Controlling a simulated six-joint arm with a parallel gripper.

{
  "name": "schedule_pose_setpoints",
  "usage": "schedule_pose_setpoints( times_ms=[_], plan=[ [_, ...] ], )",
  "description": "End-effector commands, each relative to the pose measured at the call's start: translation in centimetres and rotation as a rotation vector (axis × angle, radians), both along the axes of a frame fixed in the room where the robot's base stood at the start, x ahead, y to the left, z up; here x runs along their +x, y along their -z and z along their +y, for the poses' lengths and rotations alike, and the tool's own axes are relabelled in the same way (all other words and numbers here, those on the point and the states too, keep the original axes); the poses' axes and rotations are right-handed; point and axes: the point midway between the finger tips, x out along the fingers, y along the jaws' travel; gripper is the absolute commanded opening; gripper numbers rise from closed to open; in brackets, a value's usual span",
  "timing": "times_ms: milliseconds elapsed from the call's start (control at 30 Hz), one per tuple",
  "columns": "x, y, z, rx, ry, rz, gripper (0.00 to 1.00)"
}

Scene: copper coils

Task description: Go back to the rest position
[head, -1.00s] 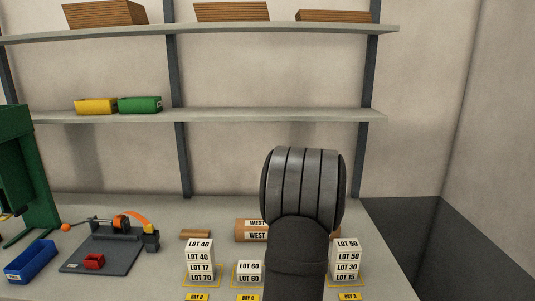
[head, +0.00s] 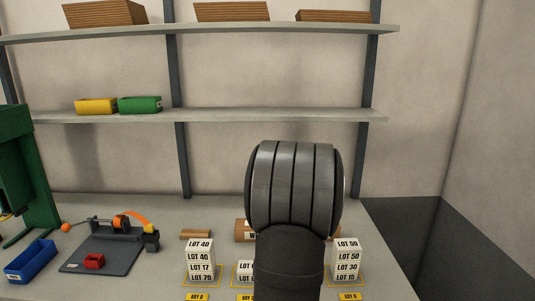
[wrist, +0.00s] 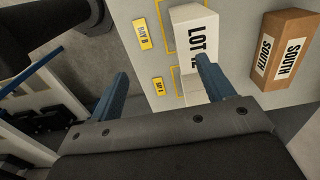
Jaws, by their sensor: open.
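My gripper (wrist: 165,88) is open in the wrist view, with its two blue fingers wide apart and nothing held between them. One finger overlaps a white box marked LOT (wrist: 196,30) in the picture; I cannot tell how far apart they are. In the head view my arm stands in front of the bench and hides the gripper. A left stack of white LOT boxes (head: 200,258) and a right stack (head: 346,260) stand upright. The middle stack (head: 245,268) is mostly hidden behind my arm.
A brown box marked SOUTH (wrist: 284,48) lies near the white box. On the bench are a blue bin (head: 30,262), a dark fixture (head: 108,250) and a green machine (head: 22,170). Shelves (head: 230,115) hold yellow (head: 96,106) and green bins (head: 140,104).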

Motion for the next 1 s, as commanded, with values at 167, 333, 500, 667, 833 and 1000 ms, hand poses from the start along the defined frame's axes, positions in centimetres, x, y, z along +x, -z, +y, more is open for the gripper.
schedule_pose_setpoints(
  times_ms=[167,333,500,667,833,1000],
  plan=[
    [0.3,1.2,3.6,0.0,-0.011,0.002,0.74],
    [1.0,2.6,6.4,0.0,-0.012,0.003,0.74],
    [2.3,4.4,9.1,0.0,-0.013,0.004,0.74],
    [3.5,6.1,11.5,0.0,-0.012,0.002,0.74],
    [4.7,7.8,14.2,0.0,-0.012,0.003,0.74],
    [5.3,9.8,15.5,0.0,-0.009,0.003,0.74]
  ],
)
